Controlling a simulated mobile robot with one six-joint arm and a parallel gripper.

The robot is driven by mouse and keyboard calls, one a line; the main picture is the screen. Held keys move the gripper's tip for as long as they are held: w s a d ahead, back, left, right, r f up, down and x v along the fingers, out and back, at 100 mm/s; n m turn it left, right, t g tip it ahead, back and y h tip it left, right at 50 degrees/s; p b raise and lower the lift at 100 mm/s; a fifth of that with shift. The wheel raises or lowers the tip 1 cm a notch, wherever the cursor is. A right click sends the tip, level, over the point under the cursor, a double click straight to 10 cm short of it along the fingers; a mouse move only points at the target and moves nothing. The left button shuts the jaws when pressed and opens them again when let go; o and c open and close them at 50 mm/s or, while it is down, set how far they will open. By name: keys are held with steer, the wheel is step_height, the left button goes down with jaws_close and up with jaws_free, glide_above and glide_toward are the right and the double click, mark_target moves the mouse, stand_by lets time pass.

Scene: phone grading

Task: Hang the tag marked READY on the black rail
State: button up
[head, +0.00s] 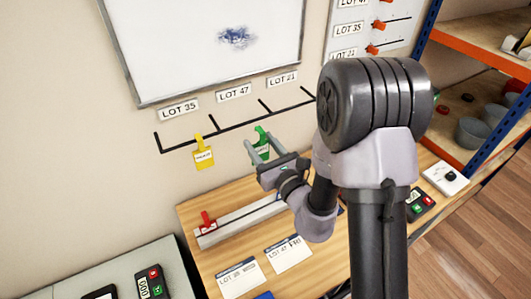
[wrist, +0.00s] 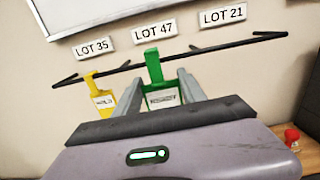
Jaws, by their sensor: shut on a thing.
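The black rail (head: 236,125) with its short pegs is on the wall below the lot labels; it also crosses the wrist view (wrist: 215,47). My gripper (head: 259,142) is shut on a green tag (head: 261,151), held upright in front of the wall near the rail. In the wrist view the green tag (wrist: 154,70) is between the fingers, its hook top overlapping the rail below LOT 47. I cannot tell whether the hook touches the rail. Its white label is too blurred to read surely. A yellow tag (head: 203,156) hangs on the rail below LOT 35.
A red tag (head: 207,219) stands at the left end of a grey holder (head: 228,224) on the wooden table. White lot cards (head: 289,253) lie in front. A whiteboard (head: 190,45) is above the rail. Shelves with bins (head: 474,131) stand at right.

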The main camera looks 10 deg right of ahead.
steer(key=w+a+f+p, duration=0.1)
steer(key=w+a+f, duration=0.1)
steer(key=w, duration=0.5)
steer(key=shift+a+p, duration=0.3)
steer(key=shift+a, duration=0.2)
steer(key=shift+r, duration=0.1)
steer(key=o, duration=1.4)
